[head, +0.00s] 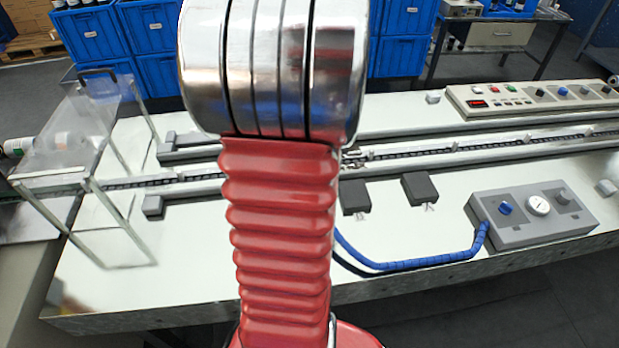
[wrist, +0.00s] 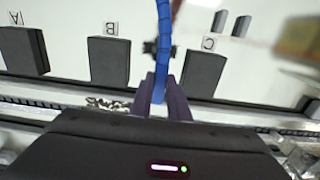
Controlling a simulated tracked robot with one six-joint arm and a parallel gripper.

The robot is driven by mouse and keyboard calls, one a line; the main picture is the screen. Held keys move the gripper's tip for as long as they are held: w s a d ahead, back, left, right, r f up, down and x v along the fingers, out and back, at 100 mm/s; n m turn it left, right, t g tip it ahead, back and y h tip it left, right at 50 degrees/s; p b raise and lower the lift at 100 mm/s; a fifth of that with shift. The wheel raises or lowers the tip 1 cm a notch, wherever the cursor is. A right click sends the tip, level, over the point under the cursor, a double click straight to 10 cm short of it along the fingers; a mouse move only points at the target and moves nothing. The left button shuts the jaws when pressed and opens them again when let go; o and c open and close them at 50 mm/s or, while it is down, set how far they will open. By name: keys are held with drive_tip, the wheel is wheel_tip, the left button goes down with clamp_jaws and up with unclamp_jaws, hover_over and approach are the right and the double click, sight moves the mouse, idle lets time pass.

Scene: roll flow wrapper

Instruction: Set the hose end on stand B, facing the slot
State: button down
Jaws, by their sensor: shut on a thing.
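In the wrist view, my gripper (wrist: 164,90) is shut on the blue hose (wrist: 164,25), with a dark finger on each side. A black cross-shaped piece (wrist: 158,47) shows at the hose just above the fingertips. The hose's very tip is hard to make out. Stand B (wrist: 110,62), a black block with an upside-down label, is left of the fingers and apart from them. Stand C (wrist: 203,75) is close on their right; stand A (wrist: 22,60) is far left. In the head view my red arm hides the gripper; the hose (head: 410,263) runs behind it.
Two black stands (head: 420,189) show right of my arm, before the conveyor rails (head: 490,141). A clear guard frame (head: 95,170) stands left. The white tabletop's front is mostly open.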

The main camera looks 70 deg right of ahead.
hover_over(355, 194)
drive_tip(key=shift+a, duration=0.15)
idle(1.0)
idle(0.5)
drive_tip(key=shift+f, duration=2.15)
drive_tip(key=shift+f, duration=0.35)
drive_tip(key=c, duration=1.6)
unclamp_jaws()
drive_tip(key=shift+r, duration=0.15)
